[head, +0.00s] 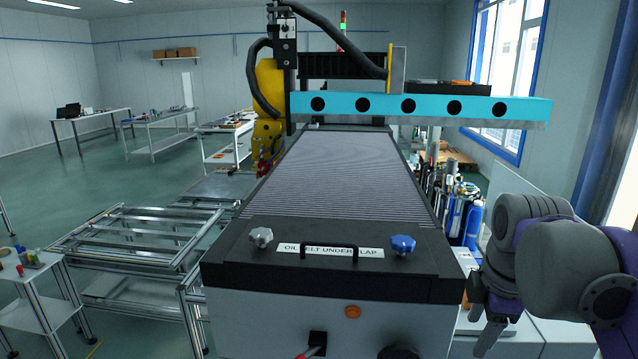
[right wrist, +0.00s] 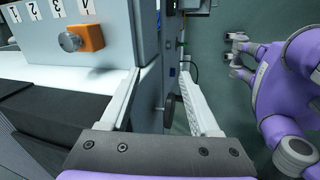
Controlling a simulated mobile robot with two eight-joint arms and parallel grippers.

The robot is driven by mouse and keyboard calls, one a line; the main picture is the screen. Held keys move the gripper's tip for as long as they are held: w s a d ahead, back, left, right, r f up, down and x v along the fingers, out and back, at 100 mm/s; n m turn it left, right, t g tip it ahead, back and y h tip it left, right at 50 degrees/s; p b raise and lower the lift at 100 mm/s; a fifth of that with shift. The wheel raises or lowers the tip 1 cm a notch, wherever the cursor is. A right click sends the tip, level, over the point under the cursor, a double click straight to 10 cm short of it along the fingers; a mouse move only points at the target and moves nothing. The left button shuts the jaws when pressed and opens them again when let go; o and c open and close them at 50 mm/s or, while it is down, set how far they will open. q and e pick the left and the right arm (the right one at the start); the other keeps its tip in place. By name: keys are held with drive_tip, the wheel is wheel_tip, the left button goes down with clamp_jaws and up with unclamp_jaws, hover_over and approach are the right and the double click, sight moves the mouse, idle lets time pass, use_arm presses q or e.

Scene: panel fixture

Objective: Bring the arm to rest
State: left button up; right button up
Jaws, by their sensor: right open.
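My right arm (head: 560,255) comes in from the right edge in the head view, bent beside the machine's front right corner. Its gripper (head: 492,318) hangs low there, fingers downward. In the right wrist view the gripper (right wrist: 162,75) has its two pale fingers spread apart with nothing held between them. The left finger appears close to the machine's grey-white housing; I cannot tell whether it touches. My left gripper is in neither view.
The machine's black front panel (head: 340,284) carries a grey knob (head: 261,237), a blue knob (head: 403,244) and a handle (head: 315,252). An orange block with a silver knob (right wrist: 72,41) is near the gripper. A metal frame (head: 130,238) stands left.

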drive_tip(key=s+a+f+m+t, duration=0.1)
drive_tip(key=s+a+f+m, duration=0.1)
drive_tip(key=f+m, duration=0.3)
drive_tip(key=s+a+f+m+t, duration=0.1)
drive_tip(key=s+a+f+m, duration=0.2)
drive_tip(key=f, duration=0.9)
drive_tip(key=s+a+f+m+t, duration=0.1)
drive_tip(key=s+a+f+m, duration=0.2)
drive_tip(key=s+f+m, duration=0.3)
wheel_tip(320, 180, down, 3)
drive_tip(key=shift+m+t+y, duration=0.3)
drive_tip(key=shift+m, duration=0.4)
